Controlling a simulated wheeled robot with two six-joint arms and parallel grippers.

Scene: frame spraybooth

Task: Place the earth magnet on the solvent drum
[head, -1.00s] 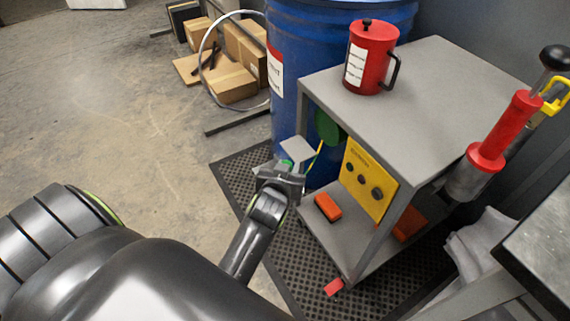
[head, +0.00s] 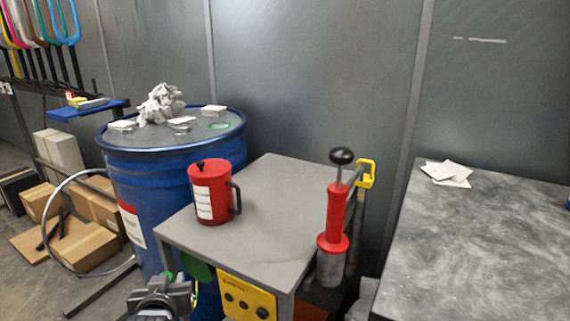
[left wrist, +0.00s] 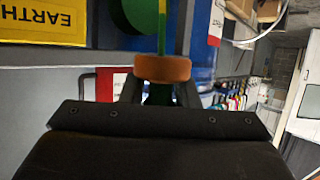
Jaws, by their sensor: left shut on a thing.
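The solvent drum (head: 150,190) is a large blue drum with a red and white label, standing behind and left of the grey cart. Its grey top has bare room near the front. My left gripper (head: 166,285) is low at the cart's left front side, below the drum's top and in front of the drum. In the left wrist view, the gripper (left wrist: 160,92) is shut on a copper-orange piece (left wrist: 162,68), seemingly the earth magnet, with a green and yellow cable rising from it. In the head view the gripper mostly hides this piece. My right gripper is not in view.
A red canister (head: 210,195) stands on the cart top (head: 265,215). A red pump (head: 335,220) is at the cart's right side. Boxes (head: 85,245) lie left.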

